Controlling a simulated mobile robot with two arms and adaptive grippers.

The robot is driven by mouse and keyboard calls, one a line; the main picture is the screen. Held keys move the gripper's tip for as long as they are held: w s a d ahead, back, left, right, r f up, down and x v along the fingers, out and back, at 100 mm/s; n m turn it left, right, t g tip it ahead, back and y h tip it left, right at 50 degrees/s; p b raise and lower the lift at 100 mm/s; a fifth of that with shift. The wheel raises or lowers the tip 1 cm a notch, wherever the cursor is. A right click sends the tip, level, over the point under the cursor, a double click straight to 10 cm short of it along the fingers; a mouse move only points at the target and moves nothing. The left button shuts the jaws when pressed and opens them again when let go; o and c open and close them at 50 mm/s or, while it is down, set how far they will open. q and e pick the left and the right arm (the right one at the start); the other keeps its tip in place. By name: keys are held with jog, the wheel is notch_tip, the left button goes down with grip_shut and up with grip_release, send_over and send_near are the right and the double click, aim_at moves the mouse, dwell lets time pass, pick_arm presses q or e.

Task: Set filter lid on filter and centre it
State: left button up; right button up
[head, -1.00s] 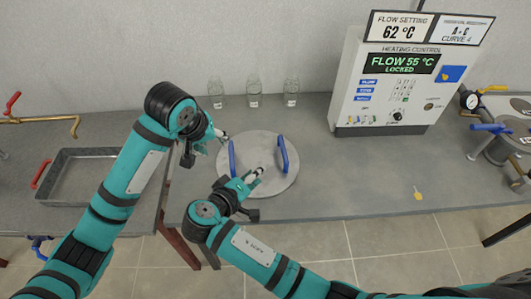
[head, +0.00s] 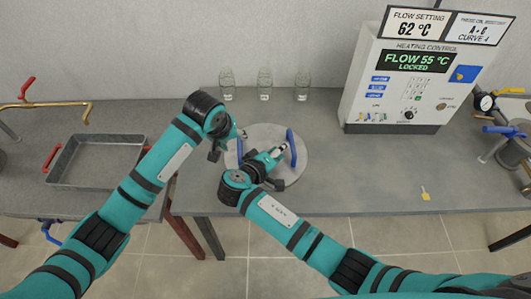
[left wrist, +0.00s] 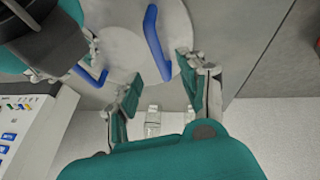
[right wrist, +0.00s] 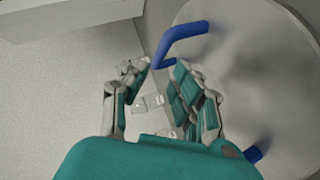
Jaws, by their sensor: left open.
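The filter lid (head: 292,172) is a round grey disc with two upright blue handles, lying flat on the grey table. My left gripper (head: 241,134) is open beside the left handle (head: 240,150). In the left wrist view, that blue handle (left wrist: 154,45) stands just beyond and between the open fingers (left wrist: 160,82). My right gripper (head: 281,152) is close to the right handle (head: 292,146). In the right wrist view its fingers (right wrist: 157,75) are apart, with the end of that handle (right wrist: 182,38) near the tips. My right arm hides part of the lid. I cannot clearly identify the filter.
A heating control box (head: 405,80) stands behind right of the lid. Several glass jars (head: 265,84) stand along the wall. A metal tray (head: 97,178) with red handles is at left. Valves and a gauge (head: 484,102) are at the right edge. A yellow tag (head: 425,194) lies on the table.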

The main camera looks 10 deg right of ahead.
aim_at(240, 145)
pick_arm(q)
jog(key=x, duration=0.8)
jog(key=shift+w+d+f, duration=0.1)
pick_arm(e)
jog(key=x, duration=0.8)
jog(key=shift+w+d+f, duration=0.1)
jog(key=shift+d, duration=0.05)
pick_arm(q)
jog(key=shift+c, duration=0.4)
pick_arm(e)
jog(key=shift+c, duration=0.4)
pick_arm(q)
jog(key=c, duration=0.5)
pick_arm(e)
grip_shut()
pick_arm(q)
grip_shut()
